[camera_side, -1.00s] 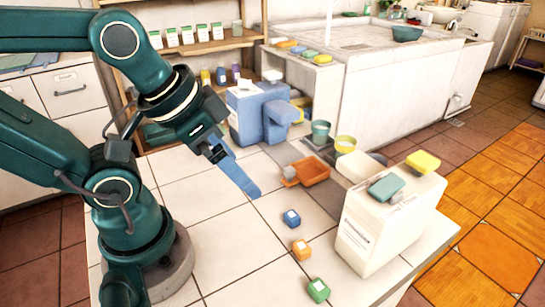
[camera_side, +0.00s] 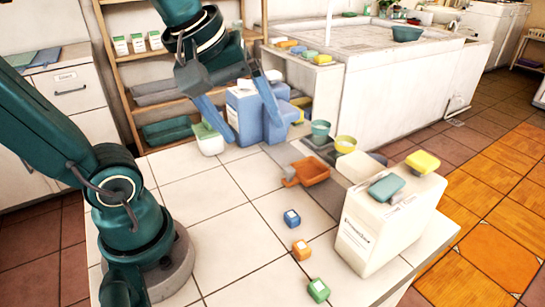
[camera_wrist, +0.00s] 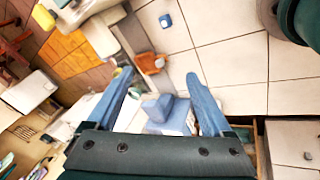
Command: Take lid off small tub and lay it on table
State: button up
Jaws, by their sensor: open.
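The small tub (camera_side: 210,147) is white and stands near the far left edge of the tiled table in the side view. Its green lid (camera_side: 204,130) sits on top. My gripper (camera_side: 254,131) has its two blue fingers spread wide with nothing between them, above the far part of the table. In the side view the left finger is close beside the tub and partly overlaps it; I cannot tell the exact gap. In the wrist view my gripper (camera_wrist: 159,74) is also spread, and I cannot make out the tub and lid there.
A blue jug (camera_side: 262,108) stands right of the tub, behind my fingers. An orange dustpan (camera_side: 312,172), several small cubes and a large cream container (camera_side: 385,230) with sponges on top occupy the right side.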

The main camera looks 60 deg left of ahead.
jog(key=w+a+r+n+g, duration=0.1)
jog(key=w+a+r+n, duration=0.1)
jog(key=w+a+n, duration=0.4)
jog(key=n+g, duration=0.4)
jog(key=n, duration=1.4)
send_over(208, 126)
jog(key=a, duration=0.2)
jog(key=shift+h, duration=0.3)
jog(key=f, duration=1)
jog(key=shift+w+f, duration=0.1)
jog(key=shift+w, duration=0.2)
jog(key=shift+f, duration=2.4)
grip_shut()
